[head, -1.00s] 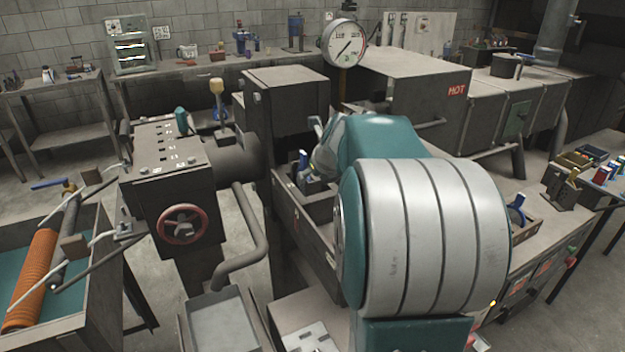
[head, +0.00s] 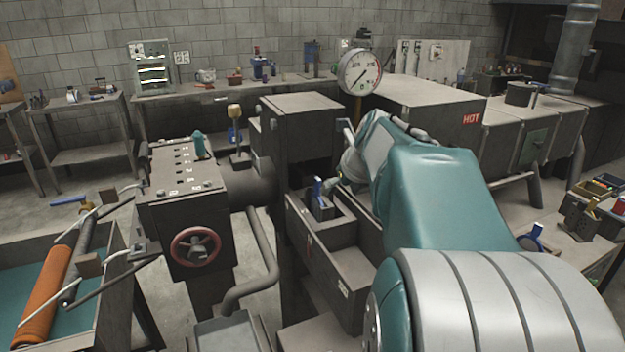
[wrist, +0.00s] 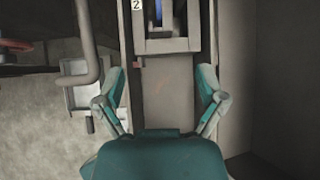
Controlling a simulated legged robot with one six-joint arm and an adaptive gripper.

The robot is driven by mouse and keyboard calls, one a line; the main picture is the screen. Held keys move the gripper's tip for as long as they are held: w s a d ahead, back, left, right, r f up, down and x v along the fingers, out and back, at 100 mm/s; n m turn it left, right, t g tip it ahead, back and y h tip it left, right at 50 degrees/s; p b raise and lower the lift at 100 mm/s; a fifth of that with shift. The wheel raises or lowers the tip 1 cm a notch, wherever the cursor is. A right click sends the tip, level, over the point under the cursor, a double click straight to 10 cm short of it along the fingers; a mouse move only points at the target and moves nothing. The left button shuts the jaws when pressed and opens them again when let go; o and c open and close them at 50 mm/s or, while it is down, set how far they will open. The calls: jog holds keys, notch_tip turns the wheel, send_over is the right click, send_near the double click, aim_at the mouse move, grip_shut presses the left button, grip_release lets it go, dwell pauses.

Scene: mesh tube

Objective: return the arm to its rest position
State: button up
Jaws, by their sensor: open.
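My gripper (wrist: 160,98) is open in the wrist view, its two teal and grey fingers spread wide apart. In the head view my teal and grey arm reaches from the lower right toward the middle, over the trough (head: 357,262). The fingers are hard to make out there. The arm's far end is close to a small block with a blue handle (head: 317,190) in the trough; I cannot tell whether they touch.
A machine with a red handwheel (head: 195,247) stands left of the trough. A round gauge (head: 359,72) and a cabinet marked HOT (head: 440,105) stand behind. An orange roller (head: 48,295) lies in a tray at left. Grey floor shows between the left benches and the machine.

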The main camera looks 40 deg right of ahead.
jog(key=s+a+f+n+g+y, duration=0.1)
jog(key=s+a+n, duration=0.2)
jog(key=a+n, duration=0.6)
jog(key=s+a+f+n, duration=0.2)
jog(key=a+n, duration=0.7)
jog(key=s+a+f+n, duration=0.3)
jog(key=s+a+n, duration=0.2)
jog(key=n, duration=0.5)
jog(key=s+a+f+n+g+y, duration=0.1)
jog(key=s+a+f+n, duration=0.2)
jog(key=n, duration=0.7)
jog(key=s+a, duration=0.2)
jog(key=s, duration=0.1)
jog(key=shift+n, duration=0.4)
